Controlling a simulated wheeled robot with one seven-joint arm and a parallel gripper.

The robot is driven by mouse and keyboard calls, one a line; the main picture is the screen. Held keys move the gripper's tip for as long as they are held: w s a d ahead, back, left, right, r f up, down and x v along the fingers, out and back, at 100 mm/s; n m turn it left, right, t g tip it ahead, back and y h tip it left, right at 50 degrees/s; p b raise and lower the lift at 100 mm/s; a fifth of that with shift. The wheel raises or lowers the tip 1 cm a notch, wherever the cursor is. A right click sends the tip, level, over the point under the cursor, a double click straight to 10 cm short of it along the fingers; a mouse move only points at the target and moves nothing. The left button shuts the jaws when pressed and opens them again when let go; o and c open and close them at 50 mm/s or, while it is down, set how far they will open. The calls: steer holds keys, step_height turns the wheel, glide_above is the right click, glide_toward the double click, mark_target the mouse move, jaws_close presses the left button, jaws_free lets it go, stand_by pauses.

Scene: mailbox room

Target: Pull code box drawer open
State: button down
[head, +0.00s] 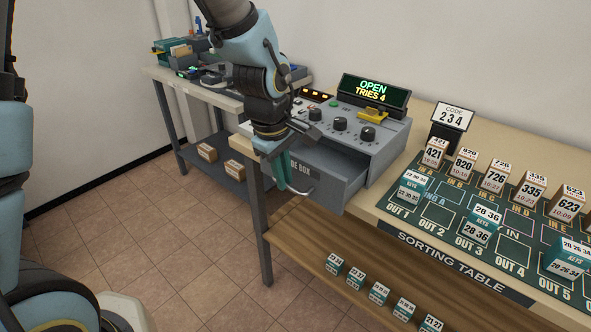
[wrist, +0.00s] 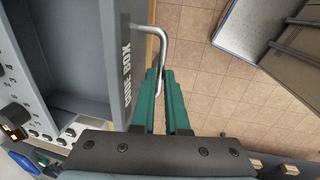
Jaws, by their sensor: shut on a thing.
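The grey code box (head: 385,143) stands on the left end of the sorting table, with black knobs on its sloped top. Its display (head: 373,92) reads "OPEN TRIES 4". The code box drawer (head: 339,161) is pulled partly out toward me, and its inside looks empty where I can see it. In the wrist view the drawer front (wrist: 131,45) carries the words "CODE BOX" and a silver bar handle (wrist: 158,33). My gripper (head: 290,184) is at the drawer front, its green fingers (wrist: 160,97) shut on the handle. My wrist hides part of the box's left side.
Numbered key boxes (head: 479,225) stand on the green sorting mat (head: 432,243). A lower shelf (head: 320,245) holds several small boxes. The tiled floor before the drawer is clear.

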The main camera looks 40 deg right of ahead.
steer(key=shift+a, duration=0.35)
steer(key=c, duration=1.2)
jaws_free()
step_height(320, 180, up, 11)
steer(key=a+b, duration=0.1)
steer(key=a, duration=0.1)
steer(key=shift+s+f, duration=0.15)
steer(key=shift+s, duration=0.15)
